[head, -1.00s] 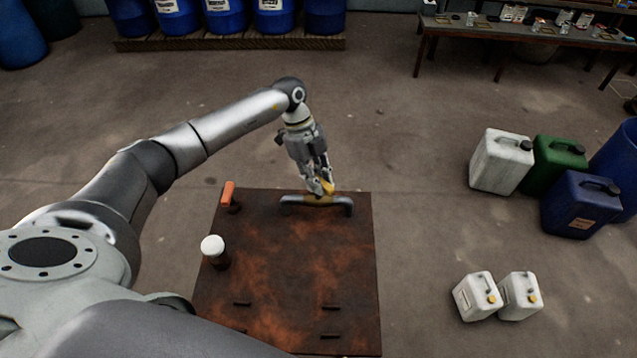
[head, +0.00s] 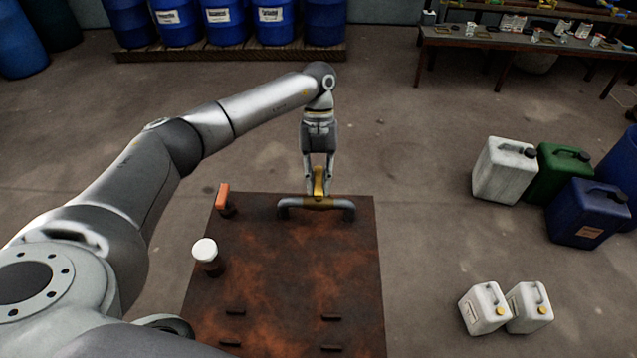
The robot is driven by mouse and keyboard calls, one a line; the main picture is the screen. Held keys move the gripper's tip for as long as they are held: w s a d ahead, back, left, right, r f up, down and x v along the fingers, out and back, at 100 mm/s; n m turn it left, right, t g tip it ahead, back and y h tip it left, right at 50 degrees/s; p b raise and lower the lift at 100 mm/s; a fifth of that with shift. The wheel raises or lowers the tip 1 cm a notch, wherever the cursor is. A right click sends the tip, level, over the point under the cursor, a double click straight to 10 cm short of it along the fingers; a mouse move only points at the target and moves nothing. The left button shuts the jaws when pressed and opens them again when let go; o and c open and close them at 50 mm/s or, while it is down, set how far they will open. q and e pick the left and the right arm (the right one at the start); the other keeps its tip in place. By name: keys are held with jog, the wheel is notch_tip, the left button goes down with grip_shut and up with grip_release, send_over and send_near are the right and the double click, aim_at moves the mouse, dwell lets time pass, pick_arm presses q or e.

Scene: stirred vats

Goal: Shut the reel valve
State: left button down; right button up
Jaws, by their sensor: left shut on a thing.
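The valve is a grey pipe (head: 291,205) bent down at both ends, with a yellow middle part and a yellow lever (head: 319,186). It sits at the far edge of the rusty brown table top (head: 290,260). The lever points away from me, roughly across the pipe. My left gripper (head: 319,188) reaches down from above and is shut on the lever, with a finger on each side. The fingers hide part of the lever. My right gripper is out of view.
An orange-topped post (head: 223,196) and a white-capped post (head: 205,250) stand on the table's left side. Several dark slots mark its near part. Two small white canisters (head: 484,308) and larger jerrycans (head: 504,170) stand on the floor at right.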

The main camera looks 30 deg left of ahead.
pick_arm(q)
jog(key=shift+w+r+m, duration=0.1)
jog(key=shift+m, duration=0.2)
dwell(0.4)
jog(key=c, duration=1.3)
grip_release()
jog(key=shift+c, duration=0.2)
jog(key=v, duration=1.2)
jog(key=shift+d, duration=0.15)
